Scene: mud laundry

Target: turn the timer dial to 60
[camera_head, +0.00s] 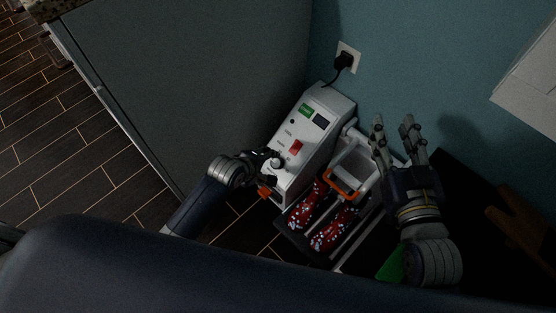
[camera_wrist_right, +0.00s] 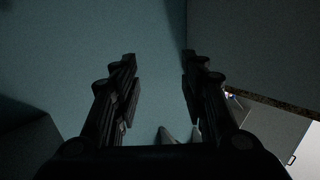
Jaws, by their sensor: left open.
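The white machine (camera_head: 318,112) stands on the floor against the teal wall, with a green label, a dark display and a red switch on its sloped panel. A small round knob, which looks like the timer dial (camera_head: 278,163), is at the panel's lower end. My left gripper (camera_head: 271,167) is open right at this knob; I cannot tell whether the fingers touch it. The dial's marks and setting are too small to read. My right gripper (camera_head: 393,128) is open and empty, raised to the right of the machine; its spread fingers also show in the right wrist view (camera_wrist_right: 158,65).
A dark tray (camera_head: 285,222) holding red patterned items (camera_head: 334,228) lies in front of the machine. A white part with an orange-edged handle (camera_head: 342,188) stands beside it. A black plug sits in the wall outlet (camera_head: 348,57). A grey cabinet (camera_head: 190,80) is close on the left.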

